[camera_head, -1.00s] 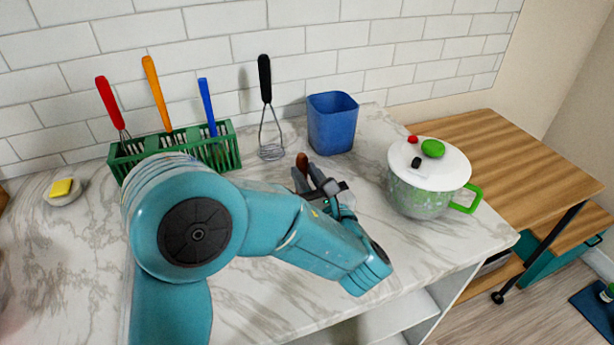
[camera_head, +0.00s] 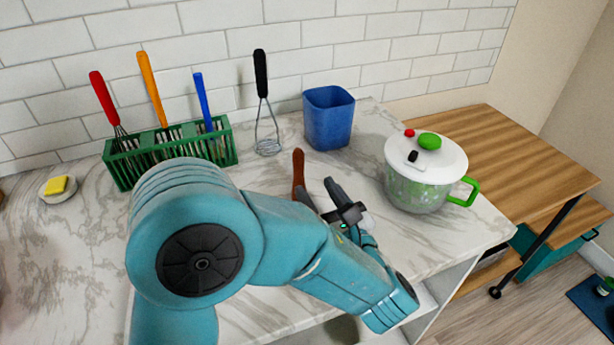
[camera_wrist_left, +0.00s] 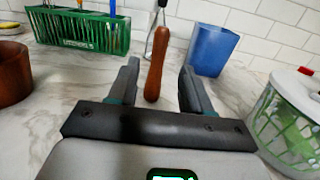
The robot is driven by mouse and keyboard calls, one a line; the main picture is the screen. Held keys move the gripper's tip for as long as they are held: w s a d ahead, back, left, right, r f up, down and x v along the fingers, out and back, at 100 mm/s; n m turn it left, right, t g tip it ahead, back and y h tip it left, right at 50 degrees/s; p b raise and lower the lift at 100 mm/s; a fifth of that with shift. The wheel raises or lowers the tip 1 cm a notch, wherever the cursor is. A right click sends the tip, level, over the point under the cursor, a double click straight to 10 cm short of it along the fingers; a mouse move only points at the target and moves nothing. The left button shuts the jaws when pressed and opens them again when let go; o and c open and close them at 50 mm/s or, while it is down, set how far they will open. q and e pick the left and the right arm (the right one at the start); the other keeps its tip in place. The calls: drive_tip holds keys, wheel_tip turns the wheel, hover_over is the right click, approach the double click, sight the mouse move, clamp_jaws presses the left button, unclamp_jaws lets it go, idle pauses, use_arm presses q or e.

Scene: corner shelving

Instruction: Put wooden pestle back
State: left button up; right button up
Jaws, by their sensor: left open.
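The wooden pestle (camera_head: 298,172) is a reddish-brown stick on the marble counter, in front of the black-handled whisk. In the left wrist view the pestle (camera_wrist_left: 157,65) shows just beyond and between the two fingers, its rounded thick end towards me. My left gripper (camera_head: 315,187) is open and empty, low over the counter on the near side of the pestle. Its fingers (camera_wrist_left: 160,72) point at the pestle, and I see no grip on it. A brown wooden bowl (camera_wrist_left: 12,78), perhaps the mortar, is cut off at the left of the wrist view. My right gripper is out of view.
A green rack (camera_head: 170,155) with several coloured-handled utensils stands by the wall. A black-handled whisk (camera_head: 263,100) and a blue container (camera_head: 329,120) stand behind the pestle. A white-lidded pot (camera_head: 420,185) with a green handle is to the right. A yellow sponge (camera_head: 56,185) lies far left.

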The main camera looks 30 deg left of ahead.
use_arm(q)
drive_tip(key=v, duration=0.5)
drive_tip(key=shift+d+f, duration=0.1)
idle(0.4)
